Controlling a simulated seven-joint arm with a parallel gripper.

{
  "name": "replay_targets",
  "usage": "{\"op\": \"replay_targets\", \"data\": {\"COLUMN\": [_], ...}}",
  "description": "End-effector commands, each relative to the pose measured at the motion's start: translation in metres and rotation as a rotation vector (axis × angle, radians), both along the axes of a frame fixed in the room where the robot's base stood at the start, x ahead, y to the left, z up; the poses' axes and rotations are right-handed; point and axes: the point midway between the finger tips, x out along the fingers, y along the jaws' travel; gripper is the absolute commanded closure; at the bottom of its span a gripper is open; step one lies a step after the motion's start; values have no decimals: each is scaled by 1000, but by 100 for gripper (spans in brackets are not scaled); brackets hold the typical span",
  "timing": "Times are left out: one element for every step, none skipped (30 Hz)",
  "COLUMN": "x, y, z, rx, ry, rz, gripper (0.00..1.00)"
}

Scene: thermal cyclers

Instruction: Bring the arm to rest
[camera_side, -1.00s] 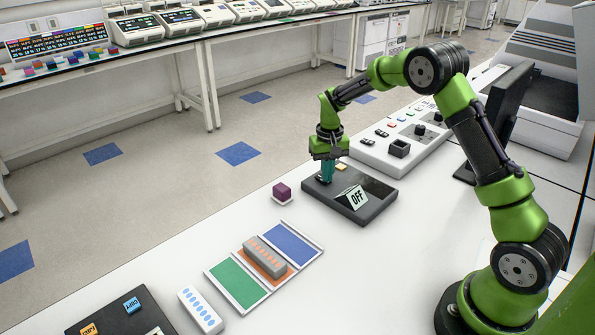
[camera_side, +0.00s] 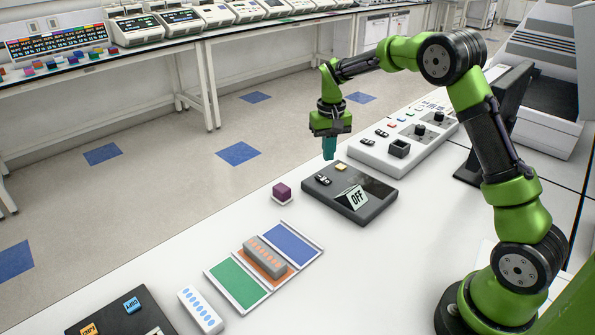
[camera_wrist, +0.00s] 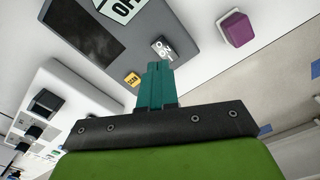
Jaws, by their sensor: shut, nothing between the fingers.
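My gripper (camera_side: 328,148) is shut and empty, its teal fingers pointing down. It hangs in the air above the far edge of a dark grey box (camera_side: 377,207) that carries an OFF sign (camera_side: 353,198), a black-and-white switch (camera_side: 323,180) and a yellow button (camera_side: 341,167). In the wrist view the shut fingers (camera_wrist: 155,68) show in front of the dark box (camera_wrist: 140,45), with the switch (camera_wrist: 163,47) just past the tips and the yellow button (camera_wrist: 132,79) to the left.
A purple cube (camera_side: 282,192) sits left of the box. A grey panel with knobs (camera_side: 377,159) stands behind it. A tray (camera_side: 239,284) with green, orange and blue areas holds a grey rack (camera_side: 265,255). A white strip (camera_side: 200,310) lies in front. The air around my gripper is clear.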

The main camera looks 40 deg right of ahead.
Motion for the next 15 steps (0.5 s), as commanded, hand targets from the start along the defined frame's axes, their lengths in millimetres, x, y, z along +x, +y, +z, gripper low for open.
{"op": "replay_targets", "data": {"x": [0, 0, 0, 0, 0, 1, 1, -1, -6, -10, -14, -22, -28, -34, -43], "y": [0, 0, 0, 0, 0, 0, -1, 0, 2, 4, 7, 13, 17, 22, 30], "z": [0, 0, 0, 0, 0, 0, -1, -5, -11, -11, -9, -4, 2, 8, 17], "rx": [0, 0, 0, 0, 0, -2, -3, 0, 5, 9, 15, 24, 29, 36, 45], "ry": [0, 0, 0, 0, 0, -4, -9, -4, 5, 4, -3, -15, -28, -42, -64], "rz": [0, 0, 0, 0, -1, -2, -4, -6, -8, -9, -9, -10, -9, -8, -5], "gripper": [100, 100, 100, 100, 100, 100, 100, 100, 100, 100, 100, 100, 100, 100, 100]}}
